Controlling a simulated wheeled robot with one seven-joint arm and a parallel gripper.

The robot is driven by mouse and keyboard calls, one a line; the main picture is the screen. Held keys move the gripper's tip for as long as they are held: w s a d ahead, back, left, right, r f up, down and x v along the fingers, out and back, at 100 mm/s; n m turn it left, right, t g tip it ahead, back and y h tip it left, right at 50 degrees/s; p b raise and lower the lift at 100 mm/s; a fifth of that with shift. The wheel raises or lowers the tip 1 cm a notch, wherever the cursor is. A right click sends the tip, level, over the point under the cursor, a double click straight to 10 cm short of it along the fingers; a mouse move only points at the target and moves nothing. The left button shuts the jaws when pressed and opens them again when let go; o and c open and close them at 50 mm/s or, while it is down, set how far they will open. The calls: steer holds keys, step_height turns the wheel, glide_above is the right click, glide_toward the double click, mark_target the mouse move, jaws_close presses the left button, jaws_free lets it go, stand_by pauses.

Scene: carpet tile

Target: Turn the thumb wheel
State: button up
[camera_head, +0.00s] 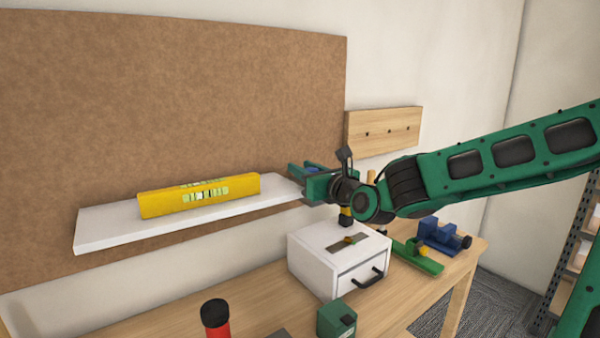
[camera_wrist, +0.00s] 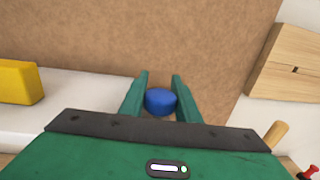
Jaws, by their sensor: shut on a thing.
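The thumb wheel (camera_wrist: 161,101) is a blue round knob at the right end of the white shelf, seen between my fingers in the wrist view. In the head view only a small blue part (camera_head: 313,169) shows between the fingers. My gripper (camera_head: 298,170) is green and reaches over the shelf's right end, pointing left. It also shows in the wrist view (camera_wrist: 160,88), with one finger on each side of the wheel. It is shut on the wheel. The wheel's lower side is hidden. The white shelf (camera_head: 110,226) carries a yellow spirit level (camera_head: 200,195) left of my gripper.
Below on the wooden bench (camera_head: 265,295) stand a white drawer box (camera_head: 315,262), a red bottle with a black cap (camera_head: 215,318), a green box (camera_head: 336,319) and a blue vise (camera_head: 440,236). A wooden peg board (camera_head: 383,130) hangs right of the brown board (camera_head: 180,100).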

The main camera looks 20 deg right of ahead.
steer(key=shift+r, duration=0.1)
stand_by(0.3)
steer(key=o, duration=1)
steer(key=shift+w, duration=0.15)
